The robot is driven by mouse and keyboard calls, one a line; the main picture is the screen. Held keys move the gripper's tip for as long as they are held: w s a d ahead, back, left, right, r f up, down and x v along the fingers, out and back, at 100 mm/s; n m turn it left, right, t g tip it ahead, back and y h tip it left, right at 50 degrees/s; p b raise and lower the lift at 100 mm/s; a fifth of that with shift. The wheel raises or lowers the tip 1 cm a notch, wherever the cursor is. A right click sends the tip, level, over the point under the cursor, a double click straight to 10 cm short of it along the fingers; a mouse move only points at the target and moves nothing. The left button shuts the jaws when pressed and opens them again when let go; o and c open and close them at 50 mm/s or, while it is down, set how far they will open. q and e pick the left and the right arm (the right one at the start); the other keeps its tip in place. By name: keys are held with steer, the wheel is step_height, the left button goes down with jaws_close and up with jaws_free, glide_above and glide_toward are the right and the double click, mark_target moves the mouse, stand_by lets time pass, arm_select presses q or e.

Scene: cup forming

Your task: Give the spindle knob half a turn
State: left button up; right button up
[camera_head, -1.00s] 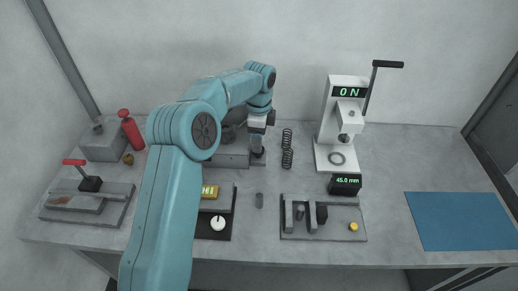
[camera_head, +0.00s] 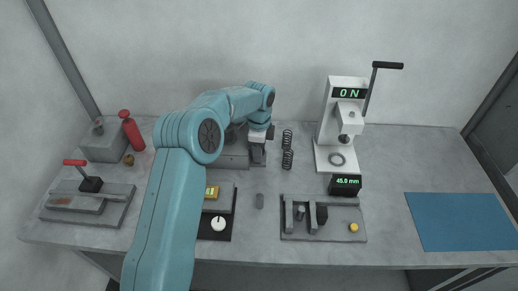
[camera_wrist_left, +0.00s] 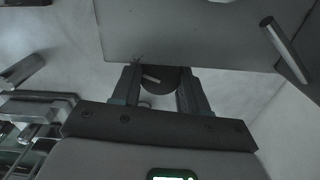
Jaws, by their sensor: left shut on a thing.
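My left gripper (camera_head: 259,156) points down at the right end of the grey machine block (camera_head: 235,162) at the back middle. In the left wrist view the gripper (camera_wrist_left: 159,74) has its two fingers on either side of a dark round knob (camera_wrist_left: 164,86) with a pale bar mark on its face, and is shut on it. I take this as the spindle knob; in the head view the gripper and arm hide it. My right gripper is in neither view.
A fixture plate (camera_head: 335,232) and a dial box (camera_head: 218,224) are in front. A blue mat (camera_head: 462,221) lies at the right.

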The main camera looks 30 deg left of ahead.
arm_select(q)
steer(key=n, duration=0.4)
steer(key=shift+n, duration=0.4)
steer(key=o, duration=1.1)
steer(key=shift+w+d, duration=0.1)
steer(key=shift+c, duration=0.2)
steer(key=shift+r, duration=0.1)
steer(key=shift+r, duration=0.4)
step_height(320, 180, up, 15)
steer(key=p, duration=0.1)
steer(key=shift+r+p, duration=0.2)
steer(key=shift+p, duration=0.15)
